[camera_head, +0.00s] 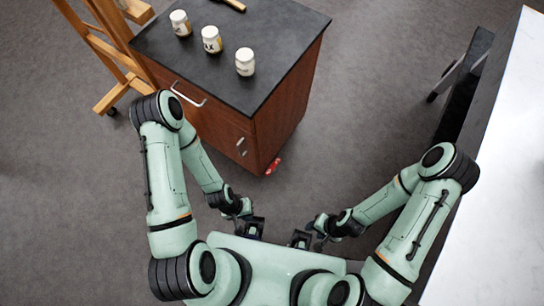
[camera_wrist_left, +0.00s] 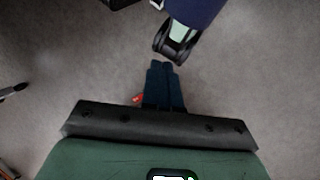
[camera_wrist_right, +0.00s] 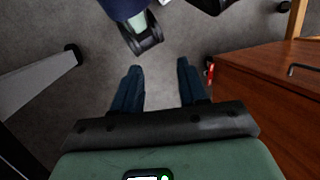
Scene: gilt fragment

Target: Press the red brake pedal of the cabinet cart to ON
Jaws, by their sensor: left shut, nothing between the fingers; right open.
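The cabinet cart (camera_head: 296,96) has brown wooden sides and a dark top and stands ahead of me. It also shows at the right of the right wrist view (camera_wrist_right: 265,92). The red brake pedal (camera_head: 272,166) sits low at its near bottom corner; it shows as a small red patch in the right wrist view (camera_wrist_right: 210,73). A small red patch beside the fingers in the left wrist view (camera_wrist_left: 137,98) is mostly hidden. My left gripper (camera_head: 256,228) is shut and empty, apart from the pedal. My right gripper (camera_head: 302,239) is open and empty, close to the left one.
Three white jars (camera_head: 212,40) and a tool with a yellowish handle (camera_head: 235,4) are on the cart top. A wooden easel (camera_head: 112,50) stands at left. A white-topped table (camera_head: 510,150) runs along the right. Grey floor (camera_head: 365,105) is clear between cart and table.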

